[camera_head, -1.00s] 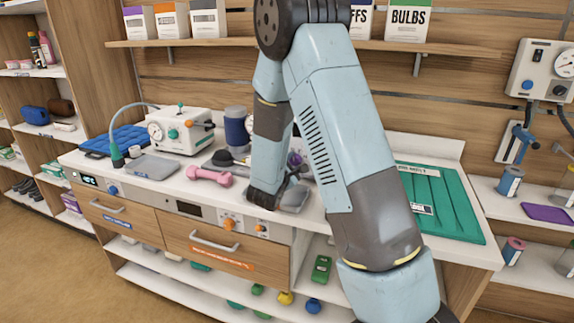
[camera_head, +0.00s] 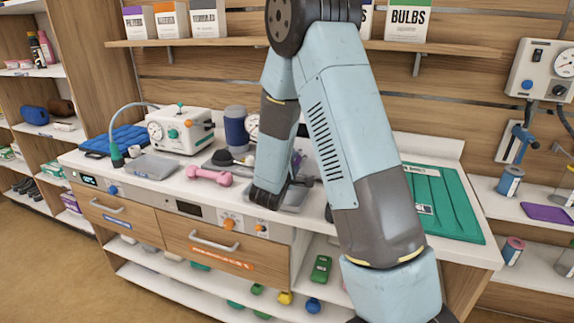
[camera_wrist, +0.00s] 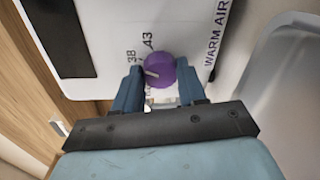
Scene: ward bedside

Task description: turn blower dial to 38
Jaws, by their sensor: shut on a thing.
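The purple blower dial (camera_wrist: 160,71) sits on a white panel marked "WARM AIR" (camera_wrist: 217,35) in the wrist view. The printed numbers 38 (camera_wrist: 131,57) and 43 (camera_wrist: 147,40) show above and left of it. A pale pointer line on the dial faces left, seemingly a little below the 38. My gripper (camera_wrist: 159,77) is shut on the dial, one blue finger on each side. The scale below the dial is mostly hidden by my gripper. In the head view my gripper (camera_head: 268,196) is low over the counter, and my arm hides most of the blower.
The white counter (camera_head: 330,225) holds a pink dumbbell (camera_head: 209,176), a white device with a gauge (camera_head: 180,130), a grey tray (camera_head: 152,166) and a green mat (camera_head: 445,205). A shelf with boxes (camera_head: 404,20) runs above. A grey tray edge (camera_wrist: 285,80) is right of the panel.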

